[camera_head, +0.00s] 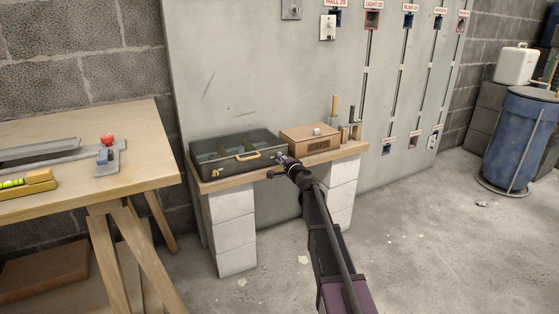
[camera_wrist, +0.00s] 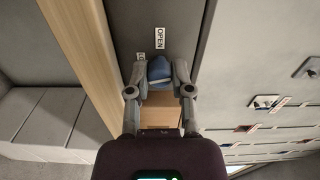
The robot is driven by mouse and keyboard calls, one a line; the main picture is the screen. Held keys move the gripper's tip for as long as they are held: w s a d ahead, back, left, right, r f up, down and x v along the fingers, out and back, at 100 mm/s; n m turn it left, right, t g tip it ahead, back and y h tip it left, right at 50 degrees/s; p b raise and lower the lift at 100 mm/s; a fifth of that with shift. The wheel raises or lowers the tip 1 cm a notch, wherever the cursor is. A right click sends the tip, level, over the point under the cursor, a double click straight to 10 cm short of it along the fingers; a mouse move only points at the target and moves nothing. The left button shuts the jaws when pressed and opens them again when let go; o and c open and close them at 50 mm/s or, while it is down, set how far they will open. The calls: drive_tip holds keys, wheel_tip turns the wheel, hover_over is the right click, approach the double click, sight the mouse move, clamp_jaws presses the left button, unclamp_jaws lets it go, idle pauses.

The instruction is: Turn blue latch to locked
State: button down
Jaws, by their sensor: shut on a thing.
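In the wrist view a blue latch (camera_wrist: 159,71) sits between the two fingertips of my gripper (camera_wrist: 160,76), which is shut on it. The latch is on a dark grey surface. A white label reading OPEN (camera_wrist: 160,38) is just above the latch, and a second label (camera_wrist: 140,57) to its left is partly covered by a finger. In the head view my gripper (camera_head: 284,161) is at the right end of a dark toolbox (camera_head: 225,158) with a yellow handle. The latch cannot be made out there.
The toolbox stands on a wooden shelf (camera_head: 232,181) on white blocks. A brown box (camera_head: 309,140) is close behind my gripper, with upright pegs (camera_head: 351,123) to its right. A workbench (camera_head: 60,196) with tools stands left. The concrete floor at right is mostly clear.

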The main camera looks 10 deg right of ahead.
drive_tip(key=shift+m, duration=1.6)
drive_tip(key=c, duration=0.5)
unclamp_jaws()
drive_tip(key=shift+s, duration=0.15)
drive_tip(key=v, duration=1.1)
drive_tip(key=shift+s+d, duration=0.2)
drive_tip(key=shift+s, duration=0.15)
drive_tip(key=shift+a, duration=0.1)
